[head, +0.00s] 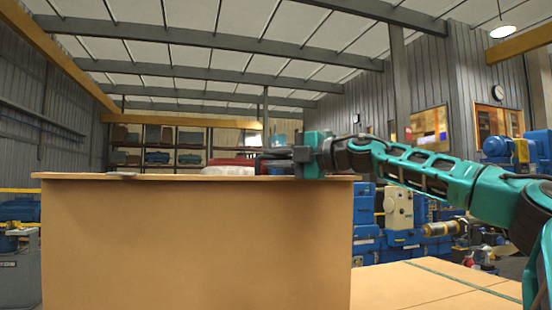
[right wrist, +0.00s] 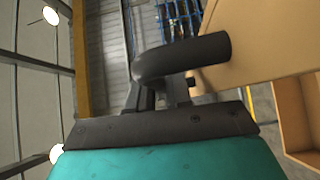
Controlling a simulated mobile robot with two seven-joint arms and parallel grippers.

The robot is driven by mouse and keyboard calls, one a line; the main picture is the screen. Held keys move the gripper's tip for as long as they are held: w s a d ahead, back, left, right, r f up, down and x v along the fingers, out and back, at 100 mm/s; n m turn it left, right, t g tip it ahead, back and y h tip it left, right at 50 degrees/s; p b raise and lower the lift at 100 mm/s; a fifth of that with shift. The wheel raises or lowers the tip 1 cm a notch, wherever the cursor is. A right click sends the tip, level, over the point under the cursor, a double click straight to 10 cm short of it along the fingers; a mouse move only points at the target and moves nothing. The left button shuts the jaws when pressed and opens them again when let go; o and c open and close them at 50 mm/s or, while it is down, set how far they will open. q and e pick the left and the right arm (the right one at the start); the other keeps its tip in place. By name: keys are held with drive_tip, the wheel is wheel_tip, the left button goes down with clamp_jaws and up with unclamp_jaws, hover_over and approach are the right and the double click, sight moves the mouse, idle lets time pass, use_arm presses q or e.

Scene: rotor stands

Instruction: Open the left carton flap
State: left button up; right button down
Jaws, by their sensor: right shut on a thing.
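A large tan carton (head: 195,245) fills the lower left and middle of the head view. A thin tan board (head: 75,176), seemingly a flap seen almost edge-on, runs level along its top and juts slightly past both sides. My right gripper (head: 272,161) is at the right part of this top edge, its dark fingers pointing left. In the right wrist view its dark fingers (right wrist: 190,62) meet a tan panel (right wrist: 262,38), and it is shut on what looks like a flap. The hold itself is partly hidden. My left gripper is not in view.
A tan surface with a green line (head: 425,288) lies lower right of the carton. Blue machinery (head: 370,240) stands behind it. Shelves (head: 180,145) stand far back. An open-sided tan structure (right wrist: 296,115) shows at the right of the wrist view.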

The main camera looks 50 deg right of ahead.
drive_tip(key=c, duration=1.2)
unclamp_jaws()
drive_tip(key=shift+o, duration=0.2)
drive_tip(key=shift+s+b, duration=0.3)
drive_tip(key=shift+s, duration=0.15)
drive_tip(key=b+v, duration=0.4)
drive_tip(key=v, duration=0.8)
